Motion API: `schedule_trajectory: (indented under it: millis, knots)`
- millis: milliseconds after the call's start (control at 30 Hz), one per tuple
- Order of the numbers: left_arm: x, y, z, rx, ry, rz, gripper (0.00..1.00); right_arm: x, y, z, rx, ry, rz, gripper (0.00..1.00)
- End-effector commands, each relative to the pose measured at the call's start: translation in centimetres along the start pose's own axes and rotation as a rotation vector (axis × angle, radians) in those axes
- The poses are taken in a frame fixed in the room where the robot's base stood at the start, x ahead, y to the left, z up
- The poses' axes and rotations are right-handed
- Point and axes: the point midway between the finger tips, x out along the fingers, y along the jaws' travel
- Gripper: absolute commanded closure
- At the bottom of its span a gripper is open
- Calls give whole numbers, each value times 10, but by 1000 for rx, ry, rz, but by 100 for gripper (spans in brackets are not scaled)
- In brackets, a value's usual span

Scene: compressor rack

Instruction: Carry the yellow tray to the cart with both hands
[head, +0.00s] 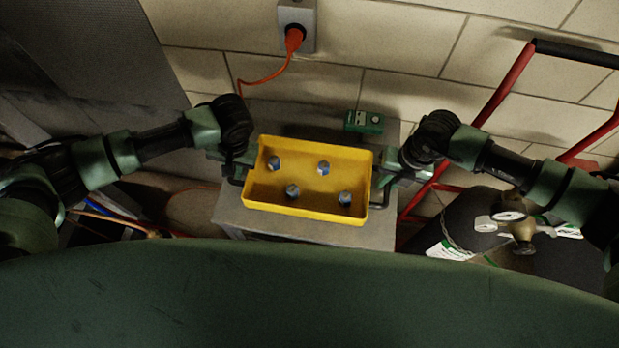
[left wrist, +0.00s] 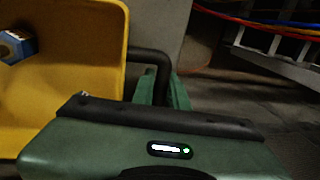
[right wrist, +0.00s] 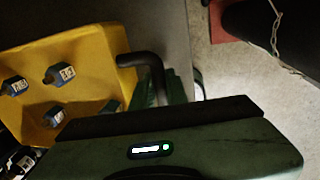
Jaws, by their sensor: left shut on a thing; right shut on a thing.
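The yellow tray (head: 308,206) is at the centre of the head view, roughly level, with several small blue-and-silver blocks inside. It has a black handle at each end. My left gripper (head: 236,168) is shut on the tray's left handle (left wrist: 150,57). My right gripper (head: 385,176) is shut on the right handle (right wrist: 147,60). The tray shows over a grey flat-topped stand (head: 350,236); I cannot tell whether it touches that top, or whether the stand is the cart.
A small green device (head: 364,122) lies on the stand behind the tray. An orange cord runs from a wall outlet (head: 297,22). On the right are a red tubular frame (head: 506,84) and a dark cylinder with a gauge (head: 470,220). Cables lie on the left.

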Motion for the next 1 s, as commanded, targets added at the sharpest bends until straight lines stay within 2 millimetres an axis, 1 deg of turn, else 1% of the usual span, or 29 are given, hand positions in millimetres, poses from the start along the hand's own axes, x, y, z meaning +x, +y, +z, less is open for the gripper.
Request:
schedule_trajectory:
  millis: [300,467,800,1000]
  knots:
    - [-2,-1,-1,-1,3,0,100,-3,1,2,0,-3,3,100]
    - [-8,-2,-1,-1,3,0,100,-9,2,1,0,-3,3,100]
    - [-38,-8,-1,-1,2,0,100,-38,8,1,0,-2,2,100]
    - [-50,-11,-1,-1,2,0,100,-50,10,1,0,-2,2,100]
